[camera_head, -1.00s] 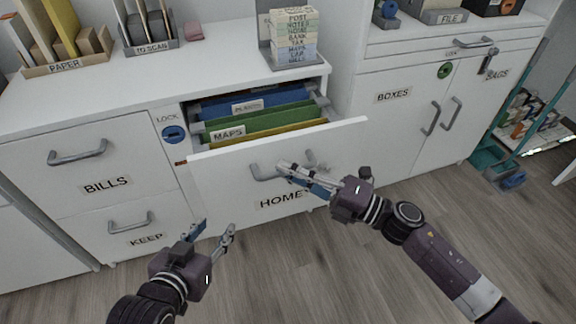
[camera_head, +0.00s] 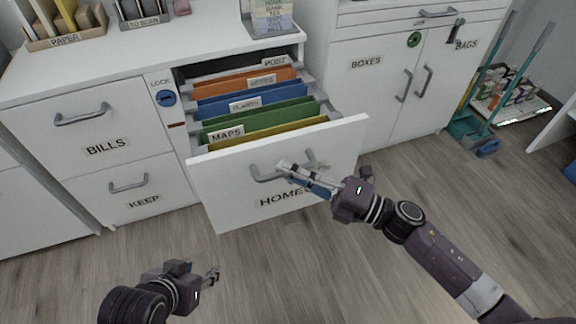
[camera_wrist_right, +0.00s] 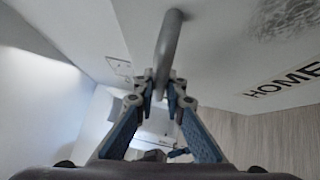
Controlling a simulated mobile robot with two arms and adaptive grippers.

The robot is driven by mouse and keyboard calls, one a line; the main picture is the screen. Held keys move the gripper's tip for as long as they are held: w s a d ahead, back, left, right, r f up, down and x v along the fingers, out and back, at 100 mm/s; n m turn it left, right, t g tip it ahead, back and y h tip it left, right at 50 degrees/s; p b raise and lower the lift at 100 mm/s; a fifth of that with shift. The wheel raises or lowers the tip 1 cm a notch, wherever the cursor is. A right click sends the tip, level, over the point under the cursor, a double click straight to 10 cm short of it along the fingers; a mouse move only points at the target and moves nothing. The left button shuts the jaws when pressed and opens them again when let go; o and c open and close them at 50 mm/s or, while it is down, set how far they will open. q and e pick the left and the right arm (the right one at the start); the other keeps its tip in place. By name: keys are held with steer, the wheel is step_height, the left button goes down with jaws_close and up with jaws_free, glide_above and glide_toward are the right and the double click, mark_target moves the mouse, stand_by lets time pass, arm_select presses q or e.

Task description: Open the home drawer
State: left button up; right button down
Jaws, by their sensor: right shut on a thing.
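The HOME drawer (camera_head: 229,181) is pulled well out of the white cabinet. Hanging folders labelled POST, NOTES, PLANTS and MAPS show inside it. My right gripper (camera_head: 287,170) is shut on the grey handle (camera_head: 262,175) on the drawer's front. In the right wrist view, the handle (camera_wrist_right: 168,45) runs down between the fingertips (camera_wrist_right: 160,88), with the HOME label (camera_wrist_right: 284,83) to the right. My left gripper (camera_head: 200,275) is low at the left, away from the drawer. Its fingers are too small and foreshortened to tell whether they are open.
The BILLS drawer (camera_head: 75,142) and KEEP drawer (camera_head: 110,205) are shut at the left. The BOXES cupboard (camera_head: 362,95) stands shut at the right. A broom and dustpan (camera_head: 480,138) are beyond it. The wooden floor (camera_head: 300,270) in front is clear.

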arm_select(q)
steer(key=shift+s+f, duration=0.2)
steer(key=shift+s, duration=0.65)
arm_select(e)
steer(key=shift+s+d, duration=0.2)
steer(key=shift+s, duration=0.35)
steer(key=c, duration=2)
jaws_free()
steer(key=v, duration=1.2)
